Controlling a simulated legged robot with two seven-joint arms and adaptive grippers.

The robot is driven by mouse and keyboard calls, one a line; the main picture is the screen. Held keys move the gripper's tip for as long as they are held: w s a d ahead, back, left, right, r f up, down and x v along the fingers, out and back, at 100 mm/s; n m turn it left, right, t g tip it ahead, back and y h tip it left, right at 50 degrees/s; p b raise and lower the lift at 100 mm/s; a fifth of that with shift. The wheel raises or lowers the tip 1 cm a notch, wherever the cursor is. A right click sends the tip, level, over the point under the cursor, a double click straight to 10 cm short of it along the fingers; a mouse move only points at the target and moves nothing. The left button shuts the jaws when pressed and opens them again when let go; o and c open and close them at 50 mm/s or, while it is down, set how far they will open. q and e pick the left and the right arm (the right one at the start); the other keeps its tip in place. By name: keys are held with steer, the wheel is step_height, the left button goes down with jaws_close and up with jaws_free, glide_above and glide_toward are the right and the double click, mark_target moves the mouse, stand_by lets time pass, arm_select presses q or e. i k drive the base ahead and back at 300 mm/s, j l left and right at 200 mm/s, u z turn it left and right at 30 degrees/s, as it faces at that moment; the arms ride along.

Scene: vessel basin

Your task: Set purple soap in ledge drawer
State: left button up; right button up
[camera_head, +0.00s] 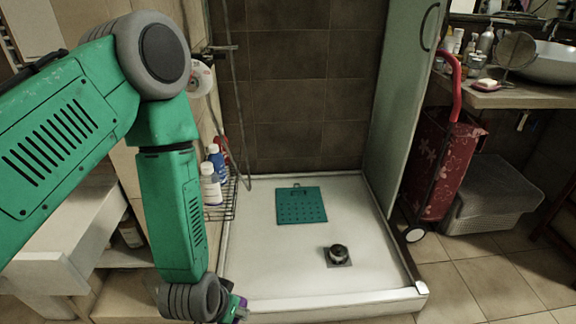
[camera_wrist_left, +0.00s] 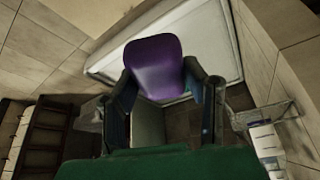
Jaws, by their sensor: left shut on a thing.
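A purple soap (camera_wrist_left: 154,62) shows large in the left wrist view, between the two dark fingers of my left gripper (camera_wrist_left: 160,88). The fingers touch its sides, and it is held in the air. In the head view my left gripper (camera_head: 236,308) is at the bottom, near the front left corner of the shower tray, and mostly hidden by my wrist. Only a small purple bit shows there. I cannot make out a ledge drawer for certain in either view. My right gripper is in neither view.
The white shower tray (camera_head: 385,285) holds a green mat (camera_head: 301,205) and a dark drain piece (camera_head: 338,253). A wire rack with bottles (camera_head: 211,187) stands at its left. A white ledge (camera_head: 60,240) is partly behind my left arm. A red trolley bag (camera_head: 440,165) stands right.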

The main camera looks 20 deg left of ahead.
mark_target(28, 243)
steer(key=k+j, duration=0.15)
steer(key=j, duration=0.2)
steer(key=k+j+z, duration=0.1)
steer(key=j, duration=0.3)
steer(key=k+j, duration=0.2)
steer(key=j, duration=0.15)
steer(key=k+j+z, duration=0.1)
steer(key=j, duration=0.25)
steer(key=k+j, duration=0.25)
steer(key=j+z, duration=0.05)
steer(key=j, duration=0.1)
